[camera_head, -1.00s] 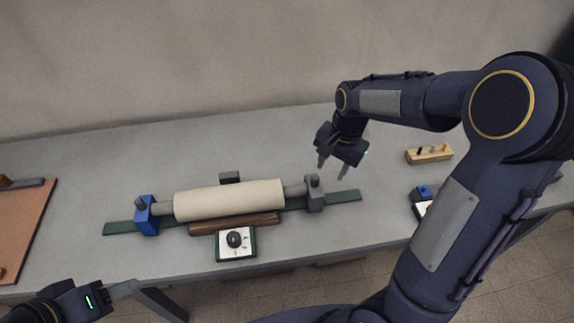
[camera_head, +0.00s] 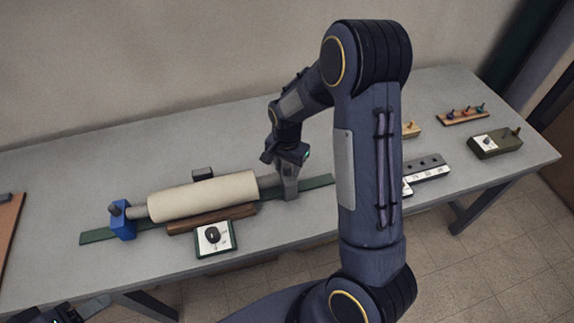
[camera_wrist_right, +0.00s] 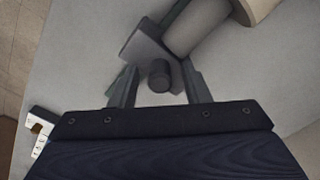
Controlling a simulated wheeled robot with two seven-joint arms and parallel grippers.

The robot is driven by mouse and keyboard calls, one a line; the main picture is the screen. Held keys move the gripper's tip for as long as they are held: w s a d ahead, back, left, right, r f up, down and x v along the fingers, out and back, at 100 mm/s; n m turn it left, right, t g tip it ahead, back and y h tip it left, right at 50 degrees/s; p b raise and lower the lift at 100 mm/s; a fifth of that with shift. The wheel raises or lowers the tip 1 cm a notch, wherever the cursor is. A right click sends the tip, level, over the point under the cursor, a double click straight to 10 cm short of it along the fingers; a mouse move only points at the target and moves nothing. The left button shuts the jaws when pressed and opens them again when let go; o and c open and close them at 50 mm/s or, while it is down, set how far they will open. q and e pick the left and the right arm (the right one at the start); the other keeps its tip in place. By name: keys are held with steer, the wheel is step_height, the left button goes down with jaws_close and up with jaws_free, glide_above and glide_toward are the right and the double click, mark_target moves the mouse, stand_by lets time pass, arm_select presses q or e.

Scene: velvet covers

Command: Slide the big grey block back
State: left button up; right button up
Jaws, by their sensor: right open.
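The big grey block (camera_head: 290,191) stands on the green rail (camera_head: 318,183) at the right end of the cream roller (camera_head: 203,196). In the wrist view the block (camera_wrist_right: 146,47) lies ahead, with its dark round knob (camera_wrist_right: 159,76) between my fingers. My right gripper (camera_head: 289,176) is over the block from above; in the wrist view its fingers (camera_wrist_right: 159,84) are open, one on each side of the knob. Contact cannot be told. My left gripper (camera_head: 97,306) shows only partly at the bottom left, away from the block.
A blue block (camera_head: 122,226) holds the roller's left end. A brown bar (camera_head: 211,218) and a white dial box (camera_head: 214,239) lie in front, a small dark block (camera_head: 202,174) behind. Pegged wooden holders (camera_head: 463,117) stand to the right. The table behind the rail is mostly clear.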

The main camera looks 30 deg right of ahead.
jaws_close()
steer(key=s+d+b, duration=0.2)
steer(key=d, duration=1)
steer(key=shift+s, duration=0.4)
steer(key=shift+d+r, duration=0.1)
jaws_free()
steer(key=shift+d, duration=0.1)
